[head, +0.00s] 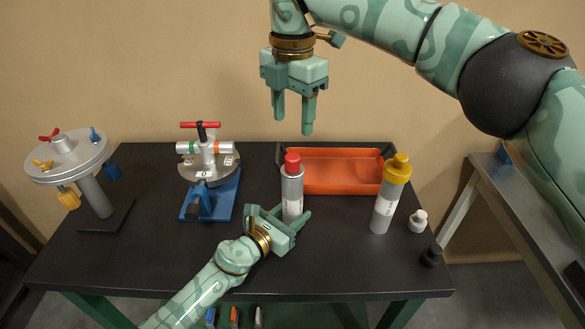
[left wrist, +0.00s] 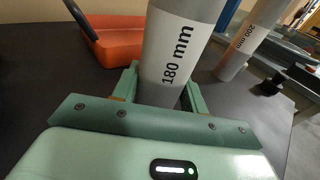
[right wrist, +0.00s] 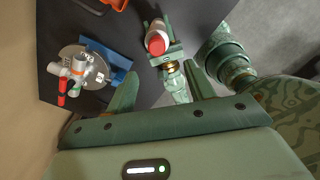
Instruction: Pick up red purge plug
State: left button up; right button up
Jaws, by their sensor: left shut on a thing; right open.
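A grey cylinder (head: 292,197) with a red cap (head: 292,163) stands upright on the black table. Its label reads 180 mm in the left wrist view (left wrist: 170,48). My left gripper (head: 281,214) is shut on this cylinder low down, a finger on each side. My right gripper (head: 294,124) is open and empty, pointing down above the red cap and apart from it. In the right wrist view the red cap (right wrist: 157,46) shows between and beyond the open fingers. A small red piece (head: 49,135) also sits on the round stand at left.
An orange tray (head: 335,191) lies behind the cylinder. A yellow-capped 200 mm cylinder (head: 383,212) and a white bottle (head: 418,221) stand at right. A red-handled fixture (head: 209,170) on a blue base and a round grey stand (head: 68,161) are at left.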

aim_at(293, 156)
notch_tip(293, 156, down, 6)
jog(key=shift+w, duration=0.1)
jog(key=f, duration=0.4)
jog(key=shift+w+f, duration=0.3)
jog(key=shift+f, duration=0.1)
jog(key=c, duration=0.8)
